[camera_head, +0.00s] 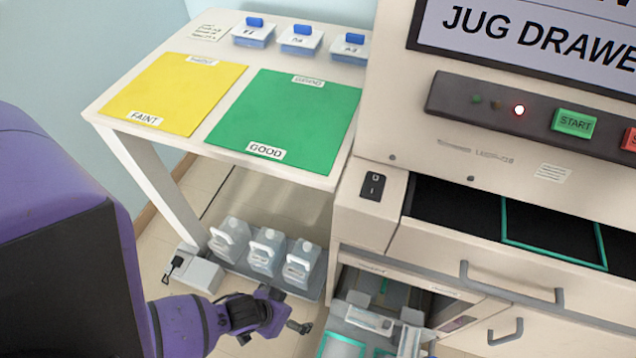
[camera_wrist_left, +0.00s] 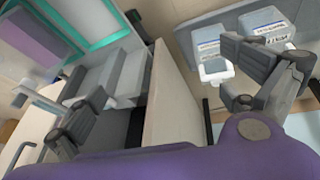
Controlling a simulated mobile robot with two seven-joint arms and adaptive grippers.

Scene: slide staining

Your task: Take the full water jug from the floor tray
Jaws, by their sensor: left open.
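Three translucent grey jugs with pale handles stand upright in a row on the floor tray (camera_head: 232,268) under the table: a left jug (camera_head: 230,238), a middle jug (camera_head: 265,250) and a right jug (camera_head: 300,262). I cannot tell from here which is full. My left gripper (camera_head: 284,310) is open and empty, low in front of the tray and apart from the jugs. In the left wrist view the open fingers (camera_wrist_left: 162,80) are spread wide, and two jugs (camera_wrist_left: 210,38) show behind the right-hand finger. My right gripper is not in view.
An open lower drawer (camera_head: 345,310) of the machine juts out close right of my left gripper. A small grey box (camera_head: 197,273) stands left of the tray. Above, the table carries a yellow mat (camera_head: 172,92), a green mat (camera_head: 285,118) and blue-lidded containers (camera_head: 300,40).

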